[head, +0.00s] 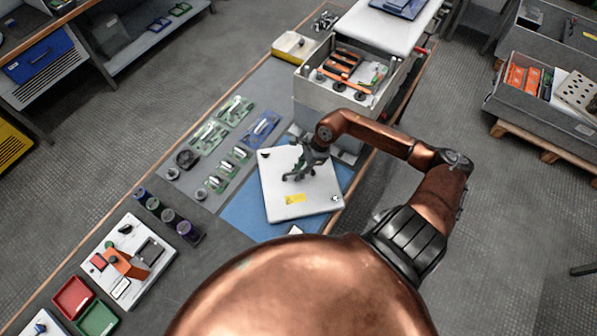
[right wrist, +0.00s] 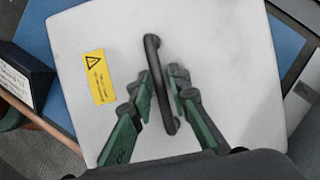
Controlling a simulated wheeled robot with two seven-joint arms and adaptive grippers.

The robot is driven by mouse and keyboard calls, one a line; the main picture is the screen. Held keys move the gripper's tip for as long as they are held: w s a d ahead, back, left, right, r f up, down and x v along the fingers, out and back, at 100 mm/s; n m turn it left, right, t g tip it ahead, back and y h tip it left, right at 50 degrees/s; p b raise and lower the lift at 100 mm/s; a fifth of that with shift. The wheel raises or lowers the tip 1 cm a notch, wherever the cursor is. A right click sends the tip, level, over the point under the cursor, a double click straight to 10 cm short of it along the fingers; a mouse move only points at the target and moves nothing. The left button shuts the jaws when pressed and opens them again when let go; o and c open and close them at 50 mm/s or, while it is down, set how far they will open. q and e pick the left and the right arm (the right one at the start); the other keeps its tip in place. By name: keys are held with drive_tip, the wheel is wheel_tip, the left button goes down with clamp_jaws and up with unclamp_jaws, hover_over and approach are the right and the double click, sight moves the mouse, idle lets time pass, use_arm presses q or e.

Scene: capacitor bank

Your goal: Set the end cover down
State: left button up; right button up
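The end cover (head: 312,201) is a flat white plate with a dark bar handle and a yellow warning label. In the head view it is over the blue mat (head: 243,214), lying flat or nearly so; I cannot tell whether it touches the mat. My right gripper (head: 298,174) is at its handle. In the right wrist view the green fingers of my right gripper (right wrist: 161,84) close in on both sides of the handle (right wrist: 154,55), and the cover (right wrist: 240,60) fills most of the picture. My left gripper is not in view.
A grey bin (head: 312,86) with parts stands just behind the cover. Several circuit boards (head: 208,134) lie to its left, with several dark cylinders (head: 170,215) nearer. A white tray (head: 102,283) with parts sits at the lower left.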

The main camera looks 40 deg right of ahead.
drive_tip(key=shift+o, duration=0.8)
drive_tip(key=shift+r, duration=0.15)
drive_tip(key=v, duration=1.2)
drive_tip(key=shift+p, duration=0.45)
